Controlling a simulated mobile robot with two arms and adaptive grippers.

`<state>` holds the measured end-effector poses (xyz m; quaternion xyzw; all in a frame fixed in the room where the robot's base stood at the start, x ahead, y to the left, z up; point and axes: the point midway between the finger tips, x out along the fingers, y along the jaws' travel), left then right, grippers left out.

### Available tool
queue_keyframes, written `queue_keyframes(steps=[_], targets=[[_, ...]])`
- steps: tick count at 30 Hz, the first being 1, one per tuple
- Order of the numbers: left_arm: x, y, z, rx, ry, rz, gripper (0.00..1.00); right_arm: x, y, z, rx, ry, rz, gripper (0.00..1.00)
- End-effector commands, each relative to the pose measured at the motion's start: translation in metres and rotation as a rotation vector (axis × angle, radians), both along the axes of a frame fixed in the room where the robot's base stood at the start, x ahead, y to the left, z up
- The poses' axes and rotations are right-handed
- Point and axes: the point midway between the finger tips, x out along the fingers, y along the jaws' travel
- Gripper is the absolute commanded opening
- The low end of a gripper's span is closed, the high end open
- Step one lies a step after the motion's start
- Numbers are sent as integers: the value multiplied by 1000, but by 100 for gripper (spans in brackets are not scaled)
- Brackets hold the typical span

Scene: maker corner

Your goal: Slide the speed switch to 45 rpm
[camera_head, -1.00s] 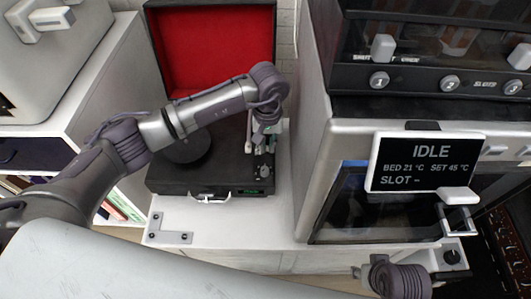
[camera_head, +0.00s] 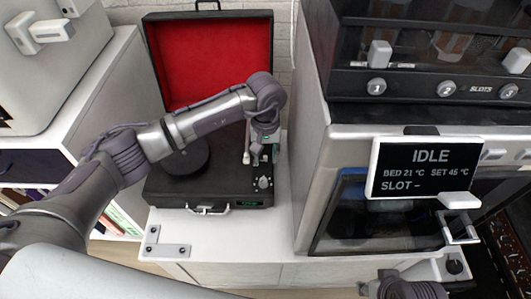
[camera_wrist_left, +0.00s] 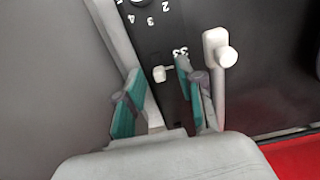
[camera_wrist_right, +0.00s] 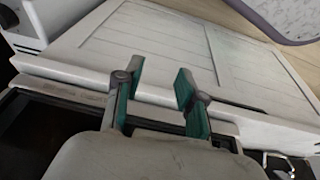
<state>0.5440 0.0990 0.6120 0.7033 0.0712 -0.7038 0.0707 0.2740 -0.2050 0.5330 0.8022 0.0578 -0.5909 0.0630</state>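The record player (camera_head: 160,185) is a black case with its red-lined lid open. My left gripper (camera_head: 258,156) is over the right side of its deck, by the tonearm. In the left wrist view the speed switch (camera_wrist_left: 160,73) is a small pale knob on a black strip, near the "33" mark; no "45" mark is readable. My left gripper (camera_wrist_left: 157,92) is open, its teal fingers on either side of the switch's line; contact cannot be told. The white tonearm (camera_wrist_left: 220,62) is just right of the right finger. My right gripper (camera_wrist_right: 159,82) is open and empty.
A round control knob (camera_head: 263,183) and small green display sit at the deck's front right. The platter (camera_head: 182,160) is partly behind my left arm. A machine with an "IDLE" screen (camera_head: 428,168) stands close on the right.

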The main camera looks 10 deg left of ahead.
Motion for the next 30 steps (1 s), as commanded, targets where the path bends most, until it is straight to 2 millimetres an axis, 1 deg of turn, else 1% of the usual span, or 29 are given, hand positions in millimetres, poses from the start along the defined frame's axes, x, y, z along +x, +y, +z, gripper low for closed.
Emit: queue_keyframes(steps=[2, 5, 8, 15, 18, 21, 24, 30], targets=[[0, 0, 3, -1, -1, 0, 38, 0, 0, -1, 1, 1, 0, 40], [1, 0, 14, 0, -3, 0, 38, 0, 0, 0, 1, 1, 0, 40], [1, 0, 33, -1, -5, -1, 38, 0, 0, 0, 1, 1, 0, 40], [1, 0, 84, 0, -4, 0, 38, 0, 0, 0, 1, 1, 0, 40], [1, 0, 101, 0, -3, 1, 38, 0, 0, 0, 1, 1, 0, 40], [1, 0, 112, 0, -2, 1, 38, 0, 0, 0, 1, 1, 0, 40], [0, 0, 118, 0, 0, 0, 38, 0, 0, 0, 1, 1, 0, 40], [0, 0, 120, 1, 1, 1, 38, 0, 0, 0, 1, 0, 0, 40]])
